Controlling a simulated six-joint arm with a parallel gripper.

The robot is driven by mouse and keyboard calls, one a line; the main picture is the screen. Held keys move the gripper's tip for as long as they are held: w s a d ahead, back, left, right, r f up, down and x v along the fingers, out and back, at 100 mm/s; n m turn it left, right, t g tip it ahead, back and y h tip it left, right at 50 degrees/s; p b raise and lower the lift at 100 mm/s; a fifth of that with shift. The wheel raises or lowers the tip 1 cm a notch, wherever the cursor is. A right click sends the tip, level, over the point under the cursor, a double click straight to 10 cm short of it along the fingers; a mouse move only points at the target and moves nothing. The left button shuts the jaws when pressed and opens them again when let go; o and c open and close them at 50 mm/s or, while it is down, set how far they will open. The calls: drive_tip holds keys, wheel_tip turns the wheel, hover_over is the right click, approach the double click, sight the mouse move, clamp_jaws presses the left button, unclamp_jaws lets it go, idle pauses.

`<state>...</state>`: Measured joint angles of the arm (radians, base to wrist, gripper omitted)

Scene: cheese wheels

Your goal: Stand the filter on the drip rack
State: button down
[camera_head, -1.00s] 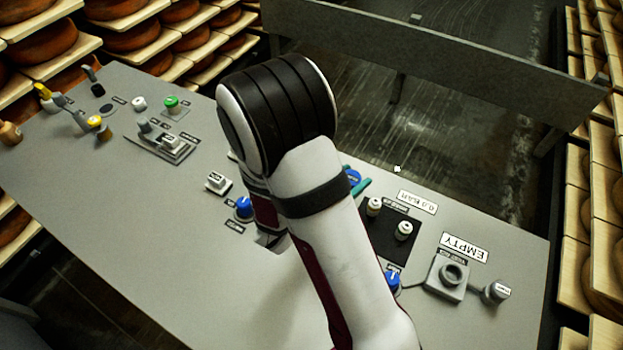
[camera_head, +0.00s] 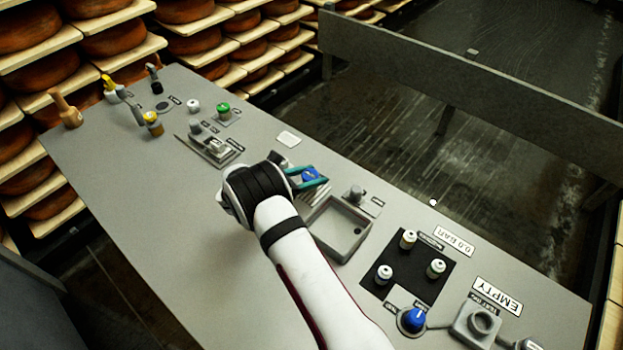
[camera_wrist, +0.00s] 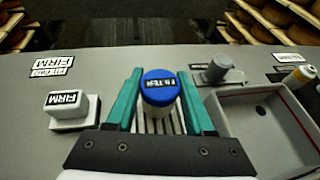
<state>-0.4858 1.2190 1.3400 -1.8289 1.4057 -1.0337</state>
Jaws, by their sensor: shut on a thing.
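The filter (camera_wrist: 160,88) has a round blue cap with a white label reading FILTER. My gripper (camera_wrist: 158,95) is shut on it, a teal finger at each side. In the head view the filter (camera_head: 310,175) shows between the teal fingers (camera_head: 308,177), just beyond my wrist. The drip rack (camera_head: 314,197), with pale slats, lies under the gripper, left of a grey square tray. Its slats (camera_wrist: 150,126) also show below the cap in the wrist view. The filter's lower part is mostly hidden, so I cannot tell whether it touches the rack.
The square tray (camera_head: 340,229) and a grey knob (camera_head: 355,193) stand to the right of the rack. A white block marked FIRM (camera_wrist: 68,110) is close left of the gripper in the wrist view. A black panel (camera_head: 407,266) with white-capped pieces lies farther right. The front left counter is clear.

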drive_tip(key=shift+f, duration=0.75)
drive_tip(key=shift+f, duration=0.1)
drive_tip(key=shift+c, duration=1.4)
unclamp_jaws()
